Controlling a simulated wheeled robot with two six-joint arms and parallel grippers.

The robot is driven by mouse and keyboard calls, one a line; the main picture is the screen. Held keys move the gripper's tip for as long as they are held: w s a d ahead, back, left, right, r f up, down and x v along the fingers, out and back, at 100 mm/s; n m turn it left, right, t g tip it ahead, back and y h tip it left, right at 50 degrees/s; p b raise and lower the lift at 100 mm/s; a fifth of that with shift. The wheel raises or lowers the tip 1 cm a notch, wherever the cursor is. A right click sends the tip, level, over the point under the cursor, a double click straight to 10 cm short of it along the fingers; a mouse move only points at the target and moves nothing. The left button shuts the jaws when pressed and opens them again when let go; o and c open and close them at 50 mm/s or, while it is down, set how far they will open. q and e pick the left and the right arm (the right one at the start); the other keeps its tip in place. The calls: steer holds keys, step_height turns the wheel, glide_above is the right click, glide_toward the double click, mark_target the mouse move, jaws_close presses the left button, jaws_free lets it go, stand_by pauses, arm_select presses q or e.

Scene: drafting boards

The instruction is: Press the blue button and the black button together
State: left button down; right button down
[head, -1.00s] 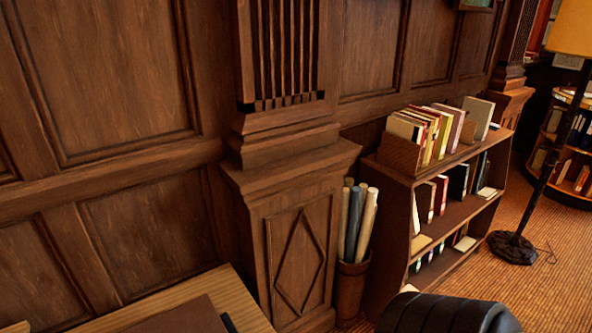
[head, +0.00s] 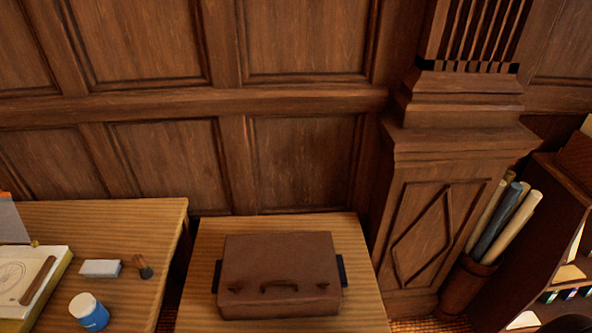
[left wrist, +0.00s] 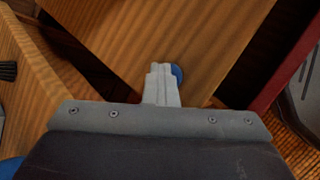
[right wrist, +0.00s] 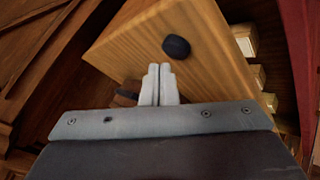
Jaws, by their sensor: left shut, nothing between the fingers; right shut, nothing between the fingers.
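The blue button (left wrist: 178,73) shows in the left wrist view on a wooden surface, partly hidden behind my left fingers. My left gripper (left wrist: 162,67) is shut and empty, its tips right beside the button in the picture; I cannot tell whether they touch. The black button (right wrist: 176,47) is a round dark knob on a wooden face in the right wrist view. My right gripper (right wrist: 159,67) is shut and empty, with its tips just below the button in the picture and a strip of wood visible between. Neither gripper nor either button is recognisable in the head view.
In the head view a brown case (head: 279,273) lies on a wooden desk (head: 208,245). A second table (head: 120,213) at left bears a blue-and-white jar (head: 89,312), an eraser-like block (head: 100,268) and a brush (head: 142,267). A bin of paper rolls (head: 467,285) stands right.

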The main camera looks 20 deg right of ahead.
steer(key=shift+r, duration=2.55)
